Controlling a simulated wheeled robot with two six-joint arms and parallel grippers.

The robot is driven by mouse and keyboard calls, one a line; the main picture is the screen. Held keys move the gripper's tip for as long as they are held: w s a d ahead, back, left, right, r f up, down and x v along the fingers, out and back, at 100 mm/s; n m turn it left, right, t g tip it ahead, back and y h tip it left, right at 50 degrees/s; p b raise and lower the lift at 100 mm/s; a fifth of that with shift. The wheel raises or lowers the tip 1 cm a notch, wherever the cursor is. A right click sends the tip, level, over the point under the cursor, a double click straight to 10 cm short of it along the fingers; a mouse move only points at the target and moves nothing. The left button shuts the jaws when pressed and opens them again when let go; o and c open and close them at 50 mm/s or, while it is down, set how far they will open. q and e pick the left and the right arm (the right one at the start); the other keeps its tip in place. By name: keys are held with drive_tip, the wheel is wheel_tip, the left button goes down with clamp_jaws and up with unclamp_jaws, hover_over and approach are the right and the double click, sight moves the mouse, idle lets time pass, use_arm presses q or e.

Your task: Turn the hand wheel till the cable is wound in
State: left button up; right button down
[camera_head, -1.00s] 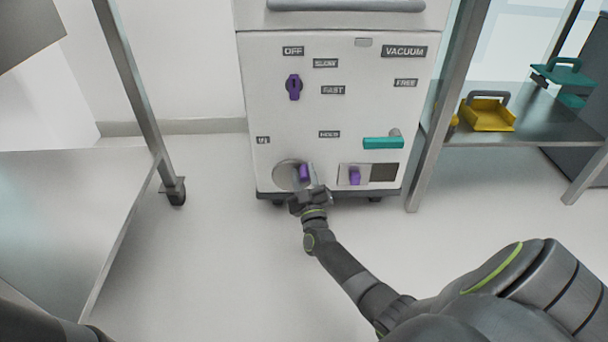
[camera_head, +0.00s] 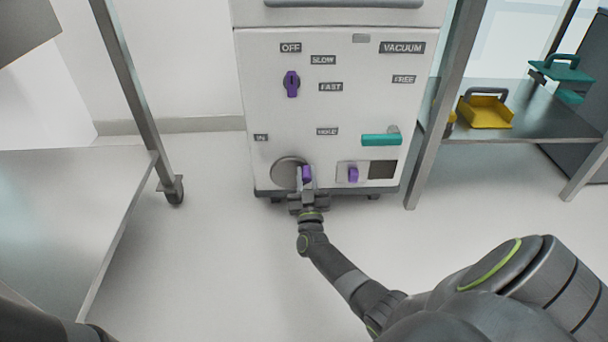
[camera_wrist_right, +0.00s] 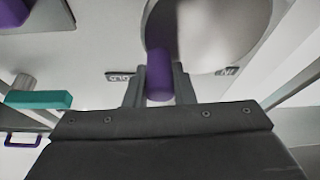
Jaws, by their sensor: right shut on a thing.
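The hand wheel (camera_head: 285,172) is a grey disc low on the front of a white machine (camera_head: 350,60). Its purple handle (camera_head: 307,174) stands out from the right part of the disc. My right gripper (camera_head: 306,184) comes from below and is shut on the purple handle. In the right wrist view the handle (camera_wrist_right: 159,75) sits between the two fingers (camera_wrist_right: 158,88), with the grey disc (camera_wrist_right: 215,30) behind it. No cable can be made out. My left gripper is out of view.
The machine also has a purple knob (camera_head: 291,84), a teal lever (camera_head: 381,140) and a purple slider (camera_head: 353,174) beside a dark window. A steel table (camera_head: 75,190) stands left. A shelf (camera_head: 520,122) at right bears a yellow dustpan-like tray (camera_head: 487,113).

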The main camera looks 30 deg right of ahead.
drive_tip(key=m+h, duration=0.1)
drive_tip(key=m, duration=0.1)
drive_tip(key=f+m+g+h, duration=0.1)
drive_tip(key=m, duration=0.1)
drive_tip(key=f+m+g+h+b, duration=0.1)
drive_tip(key=m, duration=0.2)
drive_tip(key=shift+s+d+f, duration=0.1)
drive_tip(key=shift+s+d, duration=0.1)
drive_tip(key=shift+d, duration=0.05)
drive_tip(key=shift+w+a+f+m+g+h+b, duration=0.3)
drive_tip(key=shift+f+m+g, duration=0.65)
drive_tip(key=shift+m, duration=1.7)
drive_tip(key=shift+w+a+f+m+g+h+b, duration=0.1)
drive_tip(key=shift+a+f+m+g, duration=0.4)
drive_tip(key=shift+m+g, duration=1.5)
drive_tip(key=shift+w+a+f+m+g+h+b, duration=0.3)
drive_tip(key=shift+f+m, duration=0.65)
drive_tip(key=shift+m, duration=2.4)
drive_tip(key=shift+s+d, duration=0.1)
drive_tip(key=c, duration=1.2)
unclamp_jaws()
drive_tip(key=shift+r, duration=0.1)
